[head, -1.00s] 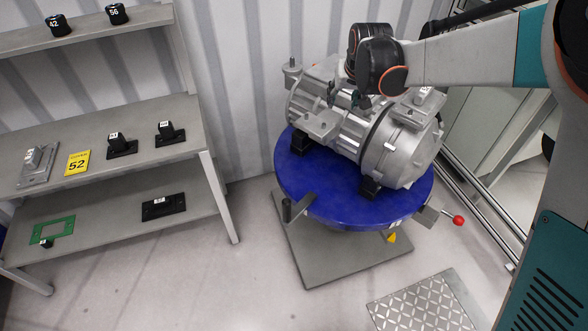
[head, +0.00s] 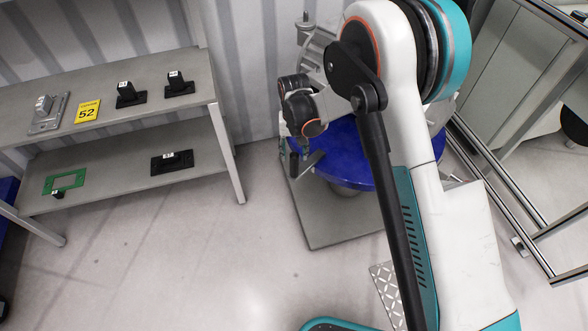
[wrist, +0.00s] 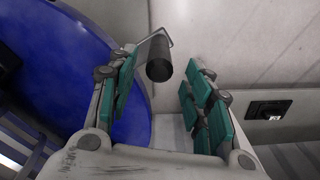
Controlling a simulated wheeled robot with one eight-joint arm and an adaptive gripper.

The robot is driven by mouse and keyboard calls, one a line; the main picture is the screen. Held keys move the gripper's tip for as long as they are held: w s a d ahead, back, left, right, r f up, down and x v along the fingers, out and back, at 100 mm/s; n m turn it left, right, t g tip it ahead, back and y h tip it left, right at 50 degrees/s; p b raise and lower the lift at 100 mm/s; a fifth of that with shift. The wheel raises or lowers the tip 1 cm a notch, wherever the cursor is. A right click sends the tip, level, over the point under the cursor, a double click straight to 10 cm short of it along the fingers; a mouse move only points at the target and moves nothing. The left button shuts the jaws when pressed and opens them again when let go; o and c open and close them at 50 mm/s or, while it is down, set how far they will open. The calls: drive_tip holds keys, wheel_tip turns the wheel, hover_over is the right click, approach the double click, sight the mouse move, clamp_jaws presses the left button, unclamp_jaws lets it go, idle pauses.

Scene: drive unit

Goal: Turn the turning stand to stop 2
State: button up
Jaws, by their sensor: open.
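The turning stand has a round blue top (head: 345,165), largely hidden behind my arm in the head view; the wrist view shows its blue edge (wrist: 60,65) at the left. An upright black handle (wrist: 159,58) on a thin metal bracket (wrist: 158,37) sticks out from the edge. My gripper (wrist: 160,75) is open, with the handle between its two green-padded fingers, nearer the left one. I cannot tell whether a finger touches it. In the head view, my gripper is low over the handle at the stand's left side. The stop marks are hidden.
A grey machine (head: 314,45) sits on the stand, mostly hidden by my arm. A shelf (head: 110,135) with small black fixtures and a yellow 52 card (head: 87,112) stands at the left. A glass-sided frame (head: 500,150) is at the right. The floor in front is clear.

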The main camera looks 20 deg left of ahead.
sight(294, 167)
wheel_tip(294, 167, down, 10)
drive_tip(key=b, duration=0.3)
drive_tip(key=shift+r, duration=0.15)
clamp_jaws()
